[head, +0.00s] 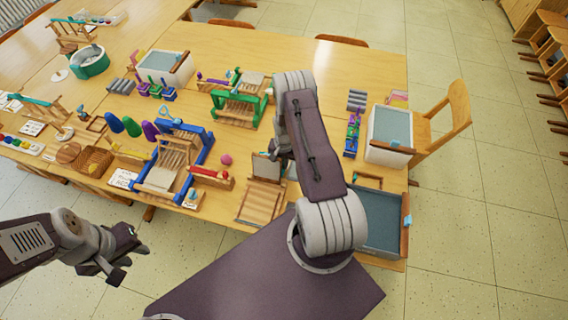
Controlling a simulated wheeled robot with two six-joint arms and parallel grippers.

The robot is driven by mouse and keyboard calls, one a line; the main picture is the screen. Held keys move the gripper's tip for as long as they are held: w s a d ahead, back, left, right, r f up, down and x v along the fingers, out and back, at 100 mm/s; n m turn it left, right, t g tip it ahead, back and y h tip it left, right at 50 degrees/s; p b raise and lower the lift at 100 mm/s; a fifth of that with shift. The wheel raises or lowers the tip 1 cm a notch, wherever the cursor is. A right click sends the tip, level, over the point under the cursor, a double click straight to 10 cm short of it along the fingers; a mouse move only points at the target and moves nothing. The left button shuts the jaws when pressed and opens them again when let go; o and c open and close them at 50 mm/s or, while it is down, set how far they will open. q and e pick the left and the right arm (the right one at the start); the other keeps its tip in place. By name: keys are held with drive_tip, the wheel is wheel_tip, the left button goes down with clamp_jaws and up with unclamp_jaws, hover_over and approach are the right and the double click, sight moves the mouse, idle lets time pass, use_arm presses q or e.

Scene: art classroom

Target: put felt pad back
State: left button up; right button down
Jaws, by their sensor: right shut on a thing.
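A flat grey piece that looks like the felt pad (265,168) is at my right gripper (277,158), just above the far end of a slatted wooden rack (257,203). My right gripper is shut on it; my own forearm and wrist hide part of the grip. Whether the pad touches the rack I cannot tell. My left gripper (106,272) is empty, off the table's front edge over the floor, with its dark fingers seemingly apart.
A blue frame (205,152) with a slatted rack stands left of my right gripper, beside a small red-topped wooden block (210,175). Behind is a green frame (262,108). A grey-blue tray (383,228) lies at the right front corner, partly behind my arm. Wooden chairs stand right.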

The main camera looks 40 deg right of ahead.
drive_tip(key=c, duration=1.6)
unclamp_jaws()
drive_tip(key=shift+f, duration=0.15)
drive_tip(key=shift+r, duration=0.25)
wheel_tip(320, 180, up, 11)
drive_tip(key=b, duration=0.1)
drive_tip(key=s+a+r+n, duration=0.3)
drive_tip(key=a+r+n, duration=0.2)
drive_tip(key=a+r, duration=0.45)
drive_tip(key=s+a+r+n, duration=0.1)
drive_tip(key=s+a+r, duration=0.1)
drive_tip(key=s, duration=0.1)
drive_tip(key=s+a+r+n, duration=0.2)
drive_tip(key=s+a, duration=0.1)
drive_tip(key=s+a+r+n+t, duration=0.1)
drive_tip(key=s+a+n, duration=0.1)
drive_tip(key=s, duration=0.1)
drive_tip(key=shift+s+a+r, duration=0.3)
drive_tip(key=shift+r, duration=0.1)
drive_tip(key=shift+s, duration=0.1)
